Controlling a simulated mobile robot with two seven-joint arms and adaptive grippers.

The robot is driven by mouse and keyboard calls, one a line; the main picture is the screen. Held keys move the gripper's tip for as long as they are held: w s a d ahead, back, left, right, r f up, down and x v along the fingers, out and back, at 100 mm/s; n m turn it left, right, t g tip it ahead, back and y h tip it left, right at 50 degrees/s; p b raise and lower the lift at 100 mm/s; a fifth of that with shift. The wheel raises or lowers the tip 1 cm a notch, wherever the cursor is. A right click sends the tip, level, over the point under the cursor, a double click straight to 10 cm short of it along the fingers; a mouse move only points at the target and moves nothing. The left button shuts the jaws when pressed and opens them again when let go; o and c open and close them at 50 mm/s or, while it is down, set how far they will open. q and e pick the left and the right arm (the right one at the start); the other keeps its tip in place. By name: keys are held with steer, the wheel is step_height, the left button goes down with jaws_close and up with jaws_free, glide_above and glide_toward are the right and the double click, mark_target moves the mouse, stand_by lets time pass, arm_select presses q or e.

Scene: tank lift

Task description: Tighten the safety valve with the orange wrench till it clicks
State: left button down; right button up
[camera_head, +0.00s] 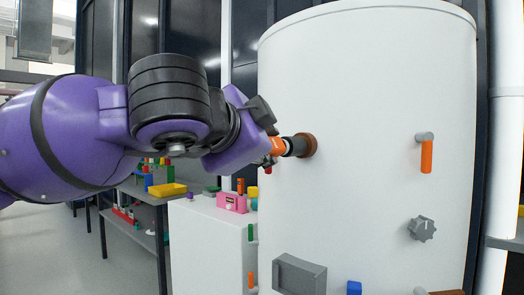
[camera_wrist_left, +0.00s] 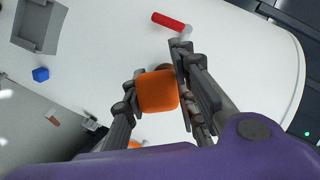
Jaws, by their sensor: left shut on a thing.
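The orange wrench (camera_head: 278,146) sticks out from the front of the white tank (camera_head: 365,90), with its dark end at a round brown fitting (camera_head: 309,146), which seems to be the safety valve. Whether the wrench is fully seated on it cannot be told. My left gripper (camera_head: 268,143) is shut on the wrench just left of the fitting. In the left wrist view, the wrench's square orange end (camera_wrist_left: 158,92) sits between the two fingers and hides most of the fitting. My right gripper is in neither view.
The tank carries an orange-handled lever (camera_head: 427,156), a grey knob (camera_head: 422,229), a grey open box (camera_head: 299,274) and a blue block (camera_head: 354,287). A red handle (camera_wrist_left: 168,21) shows in the wrist view. A shelf with a yellow tray (camera_head: 167,190) stands behind my left arm.

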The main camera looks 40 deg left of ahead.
arm_select(q)
steer(key=shift+r, duration=0.15)
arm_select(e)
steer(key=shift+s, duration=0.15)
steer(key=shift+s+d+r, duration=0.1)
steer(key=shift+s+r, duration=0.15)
